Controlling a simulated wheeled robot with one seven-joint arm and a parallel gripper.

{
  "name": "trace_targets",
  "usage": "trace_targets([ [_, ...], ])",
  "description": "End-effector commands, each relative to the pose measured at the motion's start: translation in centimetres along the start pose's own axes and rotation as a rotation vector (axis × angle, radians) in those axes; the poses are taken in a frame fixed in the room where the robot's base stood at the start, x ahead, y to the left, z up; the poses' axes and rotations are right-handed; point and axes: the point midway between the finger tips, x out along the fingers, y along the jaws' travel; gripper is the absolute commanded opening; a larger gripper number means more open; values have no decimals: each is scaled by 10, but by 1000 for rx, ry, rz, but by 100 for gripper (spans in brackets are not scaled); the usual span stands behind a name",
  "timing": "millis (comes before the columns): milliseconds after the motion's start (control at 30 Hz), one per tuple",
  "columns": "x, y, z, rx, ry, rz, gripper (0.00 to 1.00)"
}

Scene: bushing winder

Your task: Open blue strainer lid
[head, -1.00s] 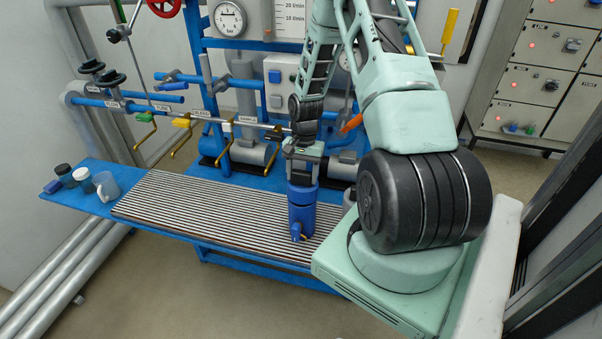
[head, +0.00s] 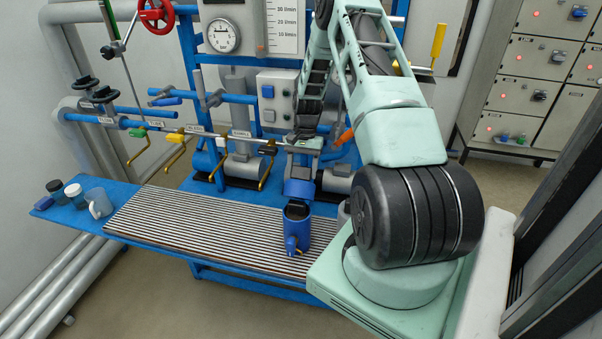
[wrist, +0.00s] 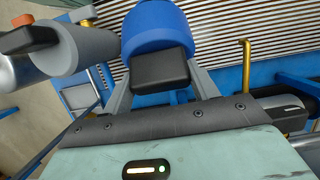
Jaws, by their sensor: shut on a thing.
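The blue lid (head: 299,189) is raised above the back of the mouth. I cannot tell whether its back edge still touches the body. My gripper (head: 301,176) is above the lid and shut on it. In the wrist view the lid (wrist: 156,34) lies just past the grey fingers, with a dark block (wrist: 160,70) between them. The fingertips are partly hidden.
The slatted grate (head: 190,222) is mostly clear. A clear jug (head: 98,203) and small jars (head: 74,192) stand at the left. Pipes with yellow-handled valves (head: 176,138) run behind. A grey cylinder with an orange-tipped handle (wrist: 85,45) is close left in the wrist view.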

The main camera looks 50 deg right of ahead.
Motion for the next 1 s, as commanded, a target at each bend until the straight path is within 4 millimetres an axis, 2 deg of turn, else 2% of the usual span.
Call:
trace_targets([
  [33, 0, 0, -5, 0, 11, -3, 18],
  [500, 0, 0, -5, 1, 8, -2, 18],
  [533, 0, 0, -5, 1, 8, -2, 65],
  [600, 0, 0, -5, 1, 7, -2, 81],
  [867, 0, 0, -3, 0, 2, -1, 81],
  [1000, -9, 0, -4, 0, 5, -2, 81],
])
